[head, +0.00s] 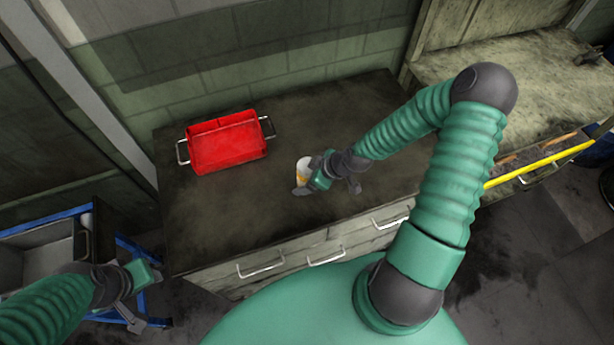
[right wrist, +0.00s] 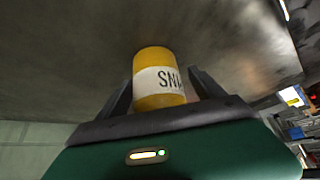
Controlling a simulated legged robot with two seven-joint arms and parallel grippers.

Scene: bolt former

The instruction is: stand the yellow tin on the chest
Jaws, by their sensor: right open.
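The yellow tin (head: 302,168), with a white lettered band, shows over the dark top of the chest of drawers (head: 235,210) in the head view. I cannot tell whether it touches the top. In the right wrist view the tin (right wrist: 159,80) sits between the two dark fingers of my right gripper (right wrist: 160,92), with a gap visible beside it. My right gripper (head: 322,180) is open around the tin and partly hides it in the head view. My left gripper (head: 142,298) is low at the left, off the chest, apart from the tin; its jaws are unclear.
A red tray (head: 227,145) with metal handles stands on the chest, left of the tin. Bare top lies around the tin. A blue-framed cart (head: 45,230) is at lower left. A workbench (head: 520,75) with a yellow rail (head: 540,165) is at right. A block wall stands behind.

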